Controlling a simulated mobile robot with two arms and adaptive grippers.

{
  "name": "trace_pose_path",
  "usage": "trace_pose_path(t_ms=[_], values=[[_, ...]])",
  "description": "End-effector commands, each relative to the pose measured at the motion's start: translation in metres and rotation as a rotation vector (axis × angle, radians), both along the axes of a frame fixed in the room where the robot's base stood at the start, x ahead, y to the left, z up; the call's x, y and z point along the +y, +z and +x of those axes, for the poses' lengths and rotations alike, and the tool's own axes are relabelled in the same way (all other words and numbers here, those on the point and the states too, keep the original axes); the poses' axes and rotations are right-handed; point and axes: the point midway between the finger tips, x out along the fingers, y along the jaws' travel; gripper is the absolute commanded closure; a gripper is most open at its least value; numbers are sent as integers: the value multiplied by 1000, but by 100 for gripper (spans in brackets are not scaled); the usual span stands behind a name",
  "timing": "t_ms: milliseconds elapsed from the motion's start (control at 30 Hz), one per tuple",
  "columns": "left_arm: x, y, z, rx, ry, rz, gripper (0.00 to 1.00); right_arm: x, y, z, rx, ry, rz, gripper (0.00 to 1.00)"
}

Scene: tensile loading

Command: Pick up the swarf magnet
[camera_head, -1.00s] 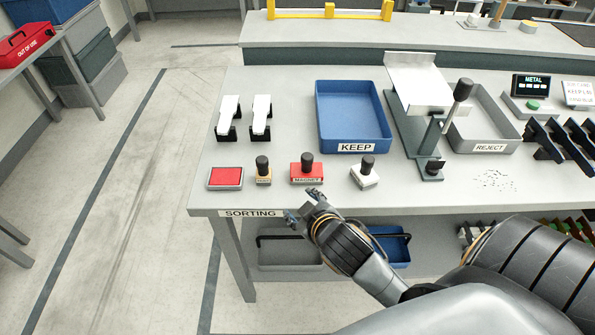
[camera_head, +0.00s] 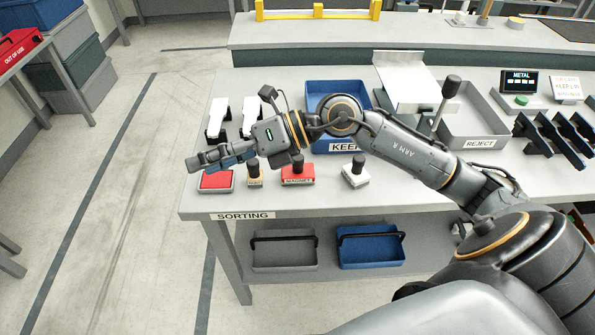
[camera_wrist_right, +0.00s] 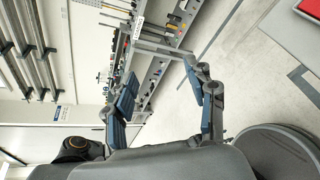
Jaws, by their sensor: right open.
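The swarf magnet (camera_head: 297,175) is a red block with a black knob and a MAGNET label. It stands upright near the front edge of the sorting table (camera_head: 400,197). My right gripper (camera_head: 208,158) is open and empty, raised above the table's front left and pointing left. It is to the left of the magnet and apart from it. In the right wrist view the gripper's two blue-padded fingers (camera_wrist_right: 163,85) are spread with nothing between them. The magnet does not show there. My left gripper is not in view.
A yellow-based stamp (camera_head: 254,178) and red pad (camera_head: 216,181) stand left of the magnet, a white-based stamp (camera_head: 355,176) right of it. The blue KEEP tray (camera_head: 322,93) is partly behind my arm. The REJECT tray (camera_head: 480,143) is further right.

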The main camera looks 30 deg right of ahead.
Motion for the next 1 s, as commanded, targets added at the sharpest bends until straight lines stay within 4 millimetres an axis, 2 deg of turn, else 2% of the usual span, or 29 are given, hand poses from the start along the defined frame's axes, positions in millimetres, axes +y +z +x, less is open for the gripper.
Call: trace_pose_path(t_ms=[33, 100, 167, 200, 300, 400, 500, 567, 833, 1000], values=[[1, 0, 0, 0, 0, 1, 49, -22, -15, 5, -12, 4, -171, 44], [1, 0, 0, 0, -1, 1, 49, -60, -35, 11, -2, -9, -402, 44], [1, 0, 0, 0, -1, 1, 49, -97, -45, 16, 18, -41, -583, 44], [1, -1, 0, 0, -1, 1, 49, -122, -49, 18, 36, -68, -688, 44], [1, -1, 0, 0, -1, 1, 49, -176, -49, 20, 85, -142, -892, 44], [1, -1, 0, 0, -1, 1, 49, -212, -45, 19, 125, -199, -1013, 44], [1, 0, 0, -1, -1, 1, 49, -227, -45, 18, 146, -225, -1065, 44], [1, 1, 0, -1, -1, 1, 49, -229, -50, 20, 153, -227, -1073, 44], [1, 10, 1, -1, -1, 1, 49, -223, -98, 38, 154, -223, -1070, 44], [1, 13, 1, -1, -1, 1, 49, -221, -118, 47, 152, -225, -1070, 44]])
